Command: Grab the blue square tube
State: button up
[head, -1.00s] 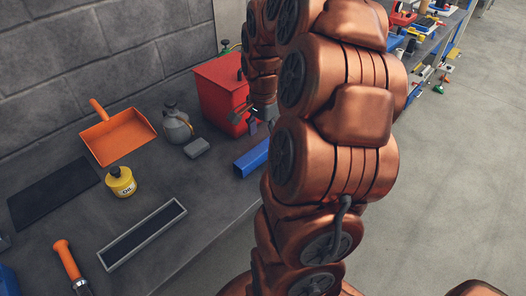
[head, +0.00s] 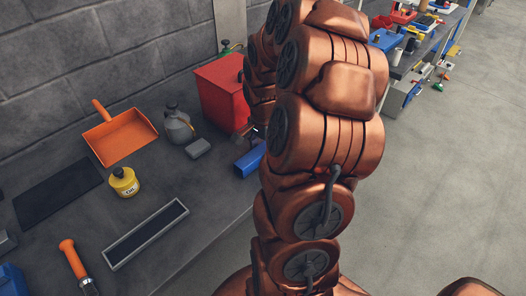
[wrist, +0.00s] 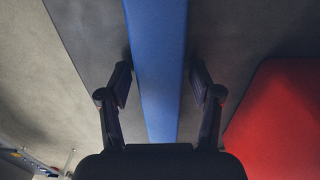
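The blue square tube (head: 249,161) lies on the grey bench in front of the red box, partly hidden behind my arm in the head view. In the wrist view the tube (wrist: 158,65) runs from the top edge down to my gripper's body. My gripper (wrist: 160,82) is open, with one finger on each side of the tube. Whether the fingers are down at the tube's height I cannot tell. My arm hides most of the gripper in the head view.
The red box (head: 222,92) stands close behind the tube; it also shows at the right in the wrist view (wrist: 280,115). A grey block (head: 198,148), a grey oil can (head: 178,125), a yellow bottle (head: 124,182) and an orange dustpan (head: 120,138) are left of it.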

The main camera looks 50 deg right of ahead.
grip_shut()
dwell(0.3)
dwell(0.3)
